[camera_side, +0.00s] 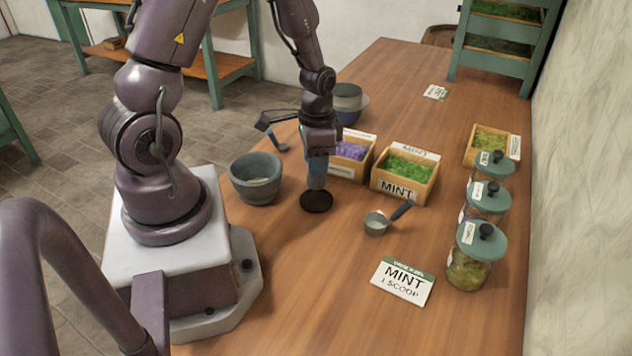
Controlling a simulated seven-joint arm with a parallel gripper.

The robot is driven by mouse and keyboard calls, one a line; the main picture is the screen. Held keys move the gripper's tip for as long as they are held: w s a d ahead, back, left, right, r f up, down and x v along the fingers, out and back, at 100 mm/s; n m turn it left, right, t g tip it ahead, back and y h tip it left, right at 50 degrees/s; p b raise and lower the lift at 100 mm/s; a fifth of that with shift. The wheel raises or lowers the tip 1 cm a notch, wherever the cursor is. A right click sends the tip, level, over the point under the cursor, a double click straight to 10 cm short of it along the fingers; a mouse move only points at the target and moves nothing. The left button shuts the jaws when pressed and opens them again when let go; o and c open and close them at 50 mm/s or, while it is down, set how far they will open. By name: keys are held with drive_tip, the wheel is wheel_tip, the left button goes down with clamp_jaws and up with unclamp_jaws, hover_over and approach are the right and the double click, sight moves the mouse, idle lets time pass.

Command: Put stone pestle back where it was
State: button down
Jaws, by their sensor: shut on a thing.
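My gripper (318,153) is shut on the stone pestle (317,178), a grey-blue piece that points straight down below the fingers. The pestle's lower end is at the back edge of a small dark round coaster (316,203) on the table. I cannot tell whether it touches the coaster or hangs just above it. The grey stone mortar (256,180) stands to the left, with some pale matter inside. The pestle is outside the mortar.
Behind and right of my gripper are wooden boxes of purple flowers (349,152) and green mint (407,170). A metal scoop (377,222) lies to the right, near a mint card (403,283). Lidded jars (469,268) line the right edge.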

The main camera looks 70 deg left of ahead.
drive_tip(key=shift+f, duration=2.1)
drive_tip(key=shift+f, duration=0.15)
drive_tip(key=c, duration=0.8)
unclamp_jaws()
